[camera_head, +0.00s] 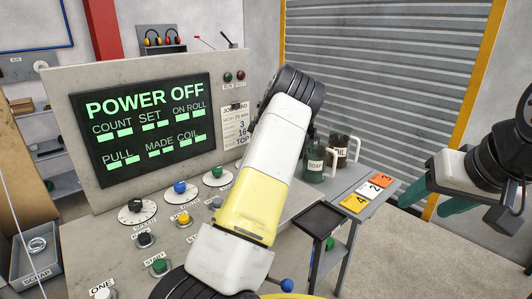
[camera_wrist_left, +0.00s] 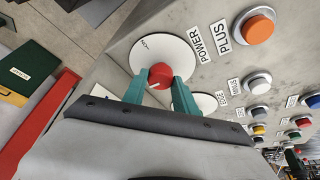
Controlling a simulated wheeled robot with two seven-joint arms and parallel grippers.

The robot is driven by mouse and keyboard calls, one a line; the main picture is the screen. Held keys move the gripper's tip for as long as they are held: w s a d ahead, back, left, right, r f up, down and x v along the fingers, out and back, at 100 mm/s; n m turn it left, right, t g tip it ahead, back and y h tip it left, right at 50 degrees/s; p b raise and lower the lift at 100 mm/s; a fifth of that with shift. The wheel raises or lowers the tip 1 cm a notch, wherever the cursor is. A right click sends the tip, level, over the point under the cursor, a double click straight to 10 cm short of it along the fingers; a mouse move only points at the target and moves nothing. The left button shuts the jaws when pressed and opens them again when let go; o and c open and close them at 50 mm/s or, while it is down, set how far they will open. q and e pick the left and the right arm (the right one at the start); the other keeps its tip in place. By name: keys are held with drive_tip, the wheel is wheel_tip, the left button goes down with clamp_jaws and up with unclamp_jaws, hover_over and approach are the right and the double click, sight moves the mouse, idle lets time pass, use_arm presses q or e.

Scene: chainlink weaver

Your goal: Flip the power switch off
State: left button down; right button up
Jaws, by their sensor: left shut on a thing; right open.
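The power switch is a red knob (camera_wrist_left: 160,75) on a white round dial (camera_wrist_left: 165,47), with a POWER label (camera_wrist_left: 199,41) beside it in the left wrist view. My left gripper (camera_wrist_left: 167,84) has its teal fingers shut on the red knob, one on each side. In the head view the left gripper and the red knob are not visible; only my left arm shows. The console screen (camera_head: 145,130) reads POWER OFF. My right gripper (camera_head: 432,202) is open and empty at the right of the head view, apart from the console.
The console panel carries several other buttons and knobs, including an orange button (camera_wrist_left: 257,28) and a green one (camera_head: 159,265). A side table holds a SOAP jar (camera_head: 314,165), an OIL jar (camera_head: 340,150) and numbered cards (camera_head: 369,188). A shutter (camera_head: 375,80) stands behind.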

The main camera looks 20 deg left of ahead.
idle(0.5)
use_arm(q)
drive_tip(key=c, duration=1)
unclamp_jaws()
drive_tip(key=v, duration=0.7)
drive_tip(key=shift+r, duration=0.3)
drive_tip(key=shift+w+d, duration=0.1)
drive_tip(key=shift+d, duration=0.05)
